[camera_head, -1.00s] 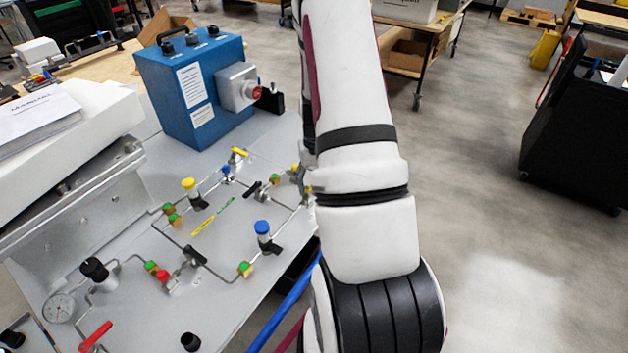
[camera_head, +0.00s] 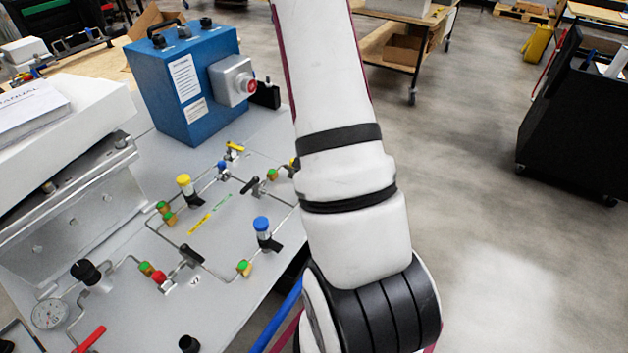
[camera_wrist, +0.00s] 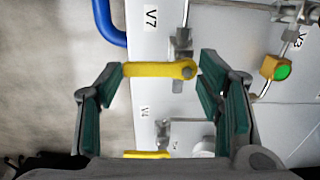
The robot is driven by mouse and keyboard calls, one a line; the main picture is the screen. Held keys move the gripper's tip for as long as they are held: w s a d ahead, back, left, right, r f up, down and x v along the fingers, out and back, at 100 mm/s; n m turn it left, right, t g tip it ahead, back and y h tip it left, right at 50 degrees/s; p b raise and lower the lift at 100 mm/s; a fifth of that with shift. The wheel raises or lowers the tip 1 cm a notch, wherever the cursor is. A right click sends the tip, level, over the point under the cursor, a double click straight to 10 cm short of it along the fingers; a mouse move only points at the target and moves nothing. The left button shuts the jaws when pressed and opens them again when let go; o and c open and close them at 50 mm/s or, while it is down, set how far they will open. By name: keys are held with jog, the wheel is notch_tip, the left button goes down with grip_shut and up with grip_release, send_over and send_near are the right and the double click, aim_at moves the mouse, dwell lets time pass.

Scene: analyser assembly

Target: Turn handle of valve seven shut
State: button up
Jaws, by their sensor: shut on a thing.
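Valve seven's yellow handle (camera_wrist: 158,69) shows in the wrist view below the label V7 (camera_wrist: 151,18). It lies crosswise in the picture, its pivot end at the right by the metal valve body (camera_wrist: 181,44). My gripper (camera_wrist: 161,72) has its green-padded fingers at the two ends of this handle, shut on it lengthwise. In the head view my arm covers the gripper and valve seven.
A second yellow handle (camera_wrist: 146,155) lies below near the label V4 (camera_wrist: 145,112). A yellow-green fitting (camera_wrist: 274,68) sits at the right. In the head view, pipes and valves cover the panel, with a blue box (camera_head: 185,90) behind.

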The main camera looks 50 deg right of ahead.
jog(key=shift+a+m, duration=0.1)
jog(key=shift+m, duration=0.2)
jog(key=o, duration=1.1)
jog(key=shift+o, duration=0.2)
notch_tip(320, 180, up, 12)
dwell(0.5)
